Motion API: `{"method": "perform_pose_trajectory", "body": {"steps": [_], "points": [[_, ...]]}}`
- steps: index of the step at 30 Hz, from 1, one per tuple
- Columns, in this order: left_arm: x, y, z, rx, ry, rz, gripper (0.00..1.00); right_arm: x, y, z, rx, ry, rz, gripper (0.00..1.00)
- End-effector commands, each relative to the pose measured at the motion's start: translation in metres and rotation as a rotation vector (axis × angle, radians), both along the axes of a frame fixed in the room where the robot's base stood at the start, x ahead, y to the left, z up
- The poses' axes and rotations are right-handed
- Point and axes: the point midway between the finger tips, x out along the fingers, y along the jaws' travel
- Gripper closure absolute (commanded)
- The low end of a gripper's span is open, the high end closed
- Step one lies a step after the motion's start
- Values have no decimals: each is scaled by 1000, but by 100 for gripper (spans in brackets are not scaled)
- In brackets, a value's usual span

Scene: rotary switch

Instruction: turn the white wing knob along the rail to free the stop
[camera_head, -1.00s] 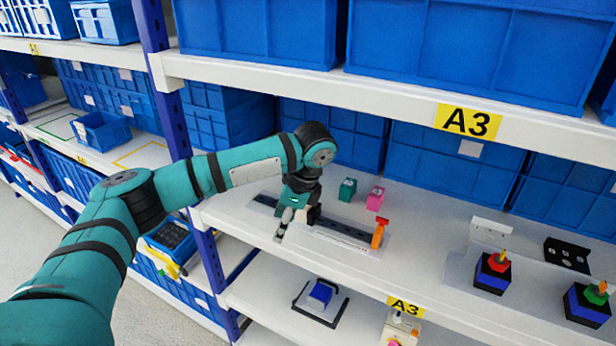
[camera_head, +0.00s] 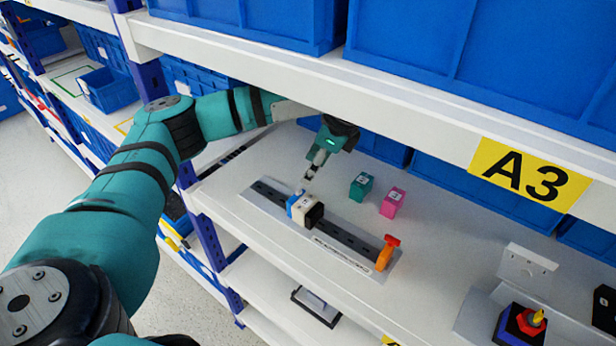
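The dark rail (camera_head: 346,238) lies on a pale plate on the white shelf. A small block (camera_head: 306,211) with blue, white and black parts sits on its left half. An orange stop (camera_head: 386,255) stands upright at the rail's right end. I cannot make out a separate white wing knob; a small pale part shows at the block's top, by my fingertips. My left gripper (camera_head: 308,178) points down just behind and above the block. Its fingers look close together, but their opening and any contact are too small to tell. My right gripper is out of view.
A teal cube (camera_head: 361,187) and a pink cube (camera_head: 392,202) stand behind the rail. A white bracket (camera_head: 526,268) and a blue-black switch box (camera_head: 519,326) are at the right. The upper shelf edge (camera_head: 400,120) hangs close above my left arm.

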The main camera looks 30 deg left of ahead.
Motion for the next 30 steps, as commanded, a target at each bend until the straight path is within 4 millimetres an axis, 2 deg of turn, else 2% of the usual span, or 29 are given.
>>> {"method": "perform_pose_trajectory", "body": {"steps": [4, 12, 16, 23, 25, 30], "points": [[-4, 9, -23, 0, 5, 4, 44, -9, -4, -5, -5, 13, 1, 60], [-6, 23, -54, 1, 1, 3, 44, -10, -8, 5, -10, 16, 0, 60], [-7, 25, -62, 1, 1, 1, 44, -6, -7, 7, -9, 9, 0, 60], [-7, 25, -64, 0, 0, 1, 44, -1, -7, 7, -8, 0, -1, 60], [-7, 25, -64, 0, 0, 1, 49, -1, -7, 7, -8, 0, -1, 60], [-7, 25, -64, 0, 0, 1, 72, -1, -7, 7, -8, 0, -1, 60]]}}
